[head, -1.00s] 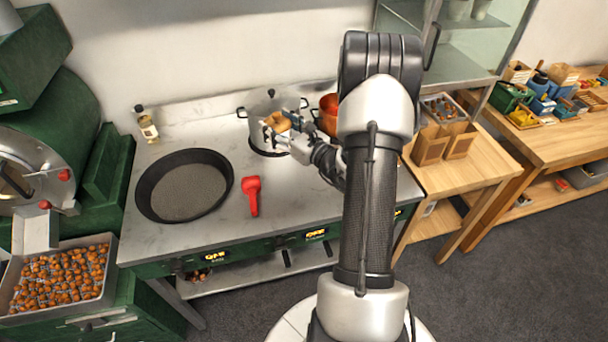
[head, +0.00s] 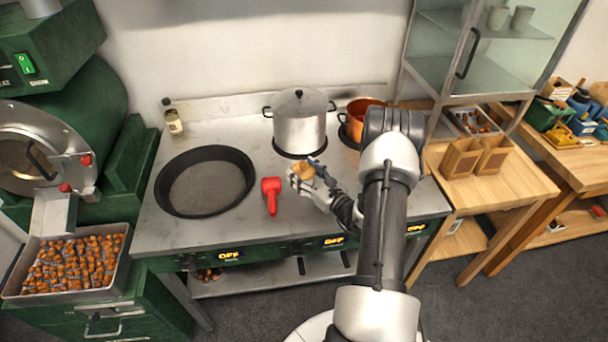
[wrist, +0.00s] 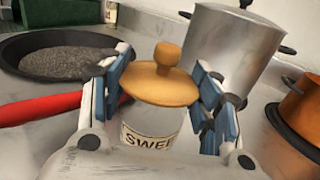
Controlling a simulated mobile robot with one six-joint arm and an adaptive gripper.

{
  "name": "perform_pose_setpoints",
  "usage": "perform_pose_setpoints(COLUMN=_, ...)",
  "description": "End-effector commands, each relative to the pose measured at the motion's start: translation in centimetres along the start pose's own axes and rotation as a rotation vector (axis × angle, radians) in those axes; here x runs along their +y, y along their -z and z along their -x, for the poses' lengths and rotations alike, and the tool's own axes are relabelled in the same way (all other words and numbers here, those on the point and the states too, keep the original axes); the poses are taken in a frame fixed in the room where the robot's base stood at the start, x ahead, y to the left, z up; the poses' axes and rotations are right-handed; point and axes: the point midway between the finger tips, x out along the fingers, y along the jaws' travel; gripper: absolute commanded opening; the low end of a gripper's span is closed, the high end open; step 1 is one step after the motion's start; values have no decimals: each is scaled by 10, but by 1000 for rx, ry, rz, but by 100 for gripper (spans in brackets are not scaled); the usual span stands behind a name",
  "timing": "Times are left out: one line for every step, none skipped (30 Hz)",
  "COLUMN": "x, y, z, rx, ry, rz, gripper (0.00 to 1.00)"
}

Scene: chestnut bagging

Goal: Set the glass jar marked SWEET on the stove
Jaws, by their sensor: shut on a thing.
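The glass jar marked SWEET (wrist: 150,122) has a wooden lid with a round knob (wrist: 160,85), and part of its label reads "SWE". My gripper (wrist: 165,100) is shut on the jar, with blue-padded fingers on both sides of it. In the head view the jar's tan lid (head: 303,170) shows between the fingers of my gripper (head: 312,178), over the front middle of the stove (head: 240,225). I cannot tell whether the jar's base touches the stove top.
A red scoop (head: 271,190) and a wide black pan (head: 205,182) lie left of the jar. A steel pot (head: 300,128) and a copper pot (head: 358,118) stand behind it. A small bottle (head: 173,122) stands at the back left. Bare stove top lies around the jar.

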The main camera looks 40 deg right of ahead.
Motion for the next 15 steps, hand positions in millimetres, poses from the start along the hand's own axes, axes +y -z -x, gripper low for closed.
perform_pose_setpoints(x=0, y=2, z=0, rx=-4, ry=0, rz=2, gripper=0)
perform_pose_setpoints(x=-1, y=1, z=0, rx=-4, ry=0, rz=2, gripper=0)
perform_pose_setpoints(x=-1, y=0, z=0, rx=-4, ry=0, rz=3, gripper=0)
perform_pose_setpoints(x=-1, y=0, z=0, rx=-4, ry=0, rz=3, gripper=0)
perform_pose_setpoints(x=-1, y=0, z=0, rx=-4, ry=0, rz=3, gripper=0)
perform_pose_setpoints(x=-1, y=0, z=0, rx=-4, ry=0, rz=2, gripper=0)
perform_pose_setpoints(x=-1, y=0, z=0, rx=-4, ry=0, rz=2, gripper=0)
perform_pose_setpoints(x=0, y=0, z=0, rx=-4, ry=0, rz=2, gripper=0)
perform_pose_setpoints(x=0, y=2, z=0, rx=-4, ry=0, rz=2, gripper=0)
perform_pose_setpoints(x=0, y=3, z=0, rx=-3, ry=0, rz=2, gripper=0)
perform_pose_setpoints(x=0, y=4, z=0, rx=-3, ry=0, rz=2, gripper=0)
perform_pose_setpoints(x=0, y=4, z=0, rx=-1, ry=0, rz=1, gripper=60)
perform_pose_setpoints(x=0, y=4, z=0, rx=-1, ry=0, rz=1, gripper=62)
perform_pose_setpoints(x=0, y=4, z=0, rx=-1, ry=0, rz=1, gripper=64)
perform_pose_setpoints(x=0, y=4, z=0, rx=-1, ry=0, rz=1, gripper=66)
